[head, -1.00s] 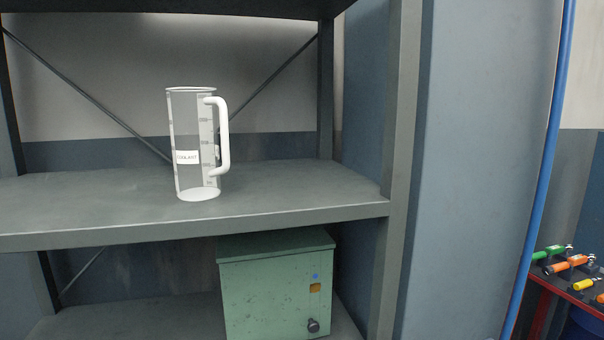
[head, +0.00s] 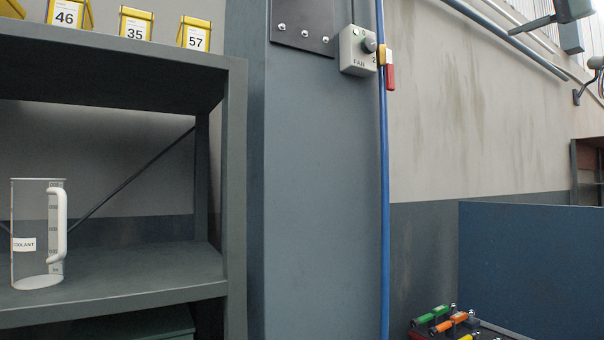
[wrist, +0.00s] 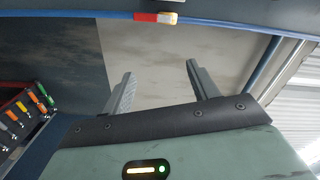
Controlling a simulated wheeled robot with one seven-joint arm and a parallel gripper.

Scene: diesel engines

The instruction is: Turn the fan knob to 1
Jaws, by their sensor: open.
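The fan control is a small grey box (head: 357,52) labelled "FAN", fixed high on the blue-grey column in the head view. Its dark round knob (head: 369,44) sits on the front, with a "2" readable beside it. I cannot tell the knob's exact setting. My gripper (wrist: 158,68) shows in the wrist view with its two fingers apart and nothing between them. It is not in the head view, and the fan box cannot be made out in the wrist view.
Coloured-handled tools (head: 440,321) lie at lower right.

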